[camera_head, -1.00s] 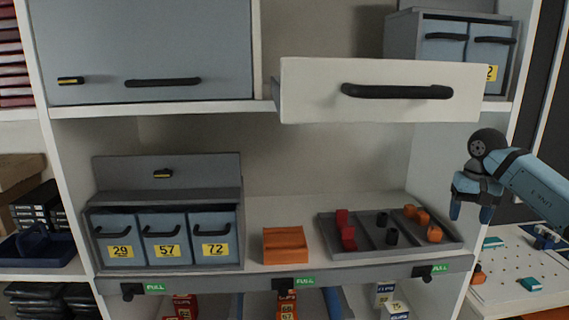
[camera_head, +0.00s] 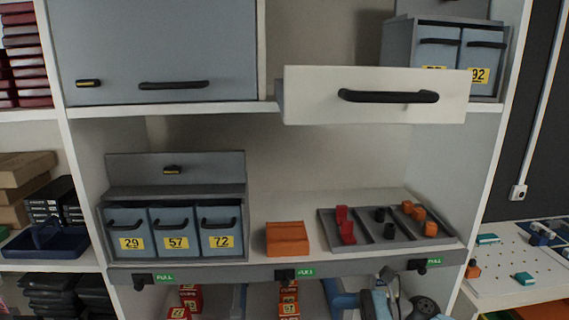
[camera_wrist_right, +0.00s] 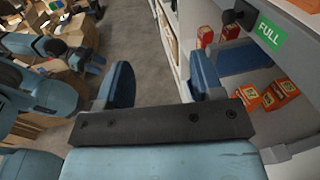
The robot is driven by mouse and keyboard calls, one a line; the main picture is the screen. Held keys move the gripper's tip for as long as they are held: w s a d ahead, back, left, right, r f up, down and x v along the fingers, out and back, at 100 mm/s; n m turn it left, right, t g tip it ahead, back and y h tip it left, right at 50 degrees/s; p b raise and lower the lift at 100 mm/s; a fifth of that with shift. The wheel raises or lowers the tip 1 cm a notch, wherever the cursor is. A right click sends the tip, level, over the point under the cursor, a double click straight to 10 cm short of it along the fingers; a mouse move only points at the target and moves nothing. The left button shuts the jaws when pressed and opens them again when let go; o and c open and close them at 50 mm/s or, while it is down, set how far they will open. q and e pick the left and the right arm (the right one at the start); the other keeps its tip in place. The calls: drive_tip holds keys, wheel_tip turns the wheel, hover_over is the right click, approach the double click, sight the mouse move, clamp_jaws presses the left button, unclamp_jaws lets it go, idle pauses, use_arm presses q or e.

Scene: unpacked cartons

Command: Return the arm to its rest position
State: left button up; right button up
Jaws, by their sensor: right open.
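My right arm (camera_head: 424,308) is low at the bottom edge of the head view, in front of the lower shelf. Only part of it shows there. In the right wrist view my right gripper (camera_wrist_right: 160,82) has its two blue fingers spread wide apart, with nothing between them. Bare grey floor shows beyond the fingers. Blue and black robot links show at the left of the wrist view.
A white drawer (camera_head: 375,110) sticks out of the upper shelf. A grey divided tray (camera_head: 364,231), an orange block (camera_head: 287,239) and a numbered bin unit (camera_head: 175,192) stand on the middle shelf. Red boxes (camera_wrist_right: 285,88) sit close right of the gripper. Cartons (camera_wrist_right: 80,30) lie at left.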

drive_tip(key=s+d+f+n+t+h, duration=0.3)
drive_tip(key=s+f+n+h, duration=0.4)
drive_tip(key=s+f+n, duration=0.3)
drive_tip(key=s+d+f+n+t+h+p, duration=0.1)
drive_tip(key=s+d+f+n+t+h, duration=0.3)
drive_tip(key=s+f+n, duration=0.7)
drive_tip(key=s+f+t+h, duration=0.1)
drive_tip(key=s+t+h, duration=0.1)
drive_tip(key=s+h, duration=0.1)
drive_tip(key=shift+s+d+f+n+p, duration=0.15)
drive_tip(key=shift+s+f+n+p, duration=0.15)
drive_tip(key=shift+s, duration=0.15)
